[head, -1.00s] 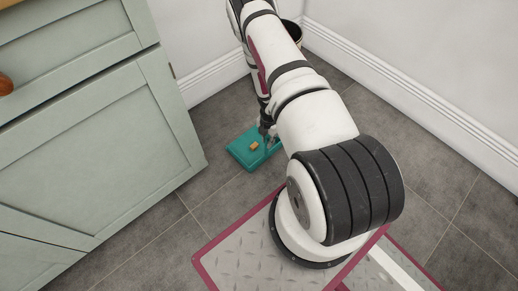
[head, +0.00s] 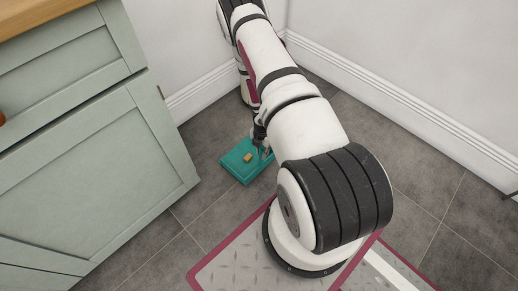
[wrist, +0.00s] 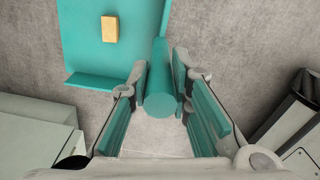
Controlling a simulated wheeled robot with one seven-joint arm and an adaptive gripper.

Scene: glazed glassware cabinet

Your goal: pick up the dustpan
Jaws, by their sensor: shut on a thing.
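The dustpan is teal with a flat pan (head: 238,168), seen in the head view low over the floor beside the cabinet. A small tan block (head: 248,158) lies on its pan. In the wrist view the pan (wrist: 85,50) is at upper left with the block (wrist: 110,29) on it, and the round handle (wrist: 160,95) points toward me. My gripper (wrist: 160,72) is shut on the handle, one finger on each side. In the head view my gripper (head: 260,143) is partly hidden by my arm. I cannot tell whether the pan touches the floor.
A pale green cabinet (head: 110,165) stands close on the left. White walls with a baseboard (head: 400,115) meet in the corner behind. Grey tiled floor (head: 420,195) is clear on the right.

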